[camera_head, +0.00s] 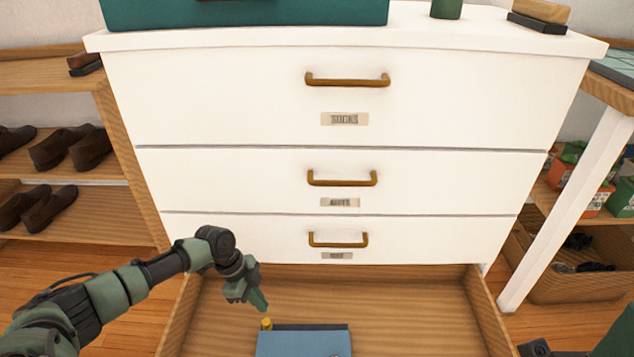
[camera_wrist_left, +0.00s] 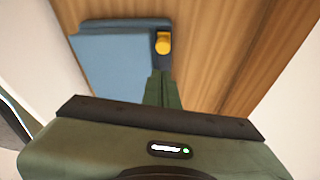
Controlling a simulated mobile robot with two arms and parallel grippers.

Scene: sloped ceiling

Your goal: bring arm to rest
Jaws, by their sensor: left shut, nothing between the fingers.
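My left arm comes in from the left in the head view. Its gripper (camera_head: 262,304) points down over the open bottom drawer (camera_head: 400,290) and is shut and empty. In the left wrist view the closed fingers (camera_wrist_left: 161,88) show just below a yellow knob-like thing (camera_wrist_left: 163,43). That yellow thing stands at the corner of a blue flat object with a dark edge (camera_wrist_left: 112,65), which lies in the drawer. The blue object (camera_head: 300,343) also shows at the bottom of the head view. The gripper's exact height above them is hard to tell.
The white dresser (camera_head: 240,105) fills the middle, its upper drawers shut, with brass-coloured handles (camera_head: 347,80). A shoe shelf (camera_head: 110,205) stands at the left. A white table leg (camera_head: 565,215) and a wooden shelf with boxes stand at the right.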

